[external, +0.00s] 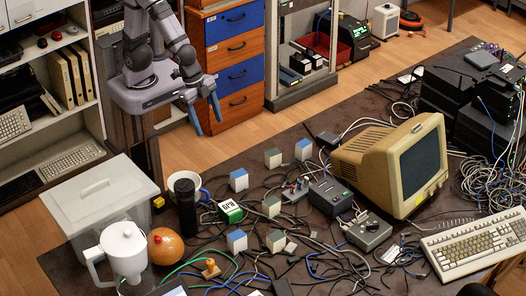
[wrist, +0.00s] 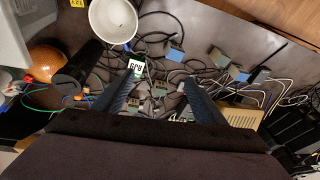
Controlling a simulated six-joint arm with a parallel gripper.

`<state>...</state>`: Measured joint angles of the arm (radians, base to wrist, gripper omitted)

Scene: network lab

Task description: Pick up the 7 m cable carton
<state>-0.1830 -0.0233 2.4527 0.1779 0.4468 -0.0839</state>
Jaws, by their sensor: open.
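Several small cube-shaped cartons lie spread among the cables in the external view. Some have blue tops, such as a left one (external: 239,180), a far one (external: 303,150) and a near one (external: 236,240). Others have grey-green tops, such as a far one (external: 273,158) and a middle one (external: 271,206). I cannot read a length on any, so I cannot tell which is the 7 m carton. My gripper (external: 208,126) is open and empty, high above and behind them. In the wrist view its fingers (wrist: 159,78) stand apart, with blue-topped cartons (wrist: 176,51) beyond them.
A green-and-white box (external: 230,211) stands beside a black cylinder (external: 186,205) and a white bowl. A beige monitor (external: 375,165) and dark devices (external: 330,193) stand to the right. A lidded bin (external: 95,210), white jug (external: 124,250) and orange ball (external: 165,246) stand left. Loose cables cover much of the surface.

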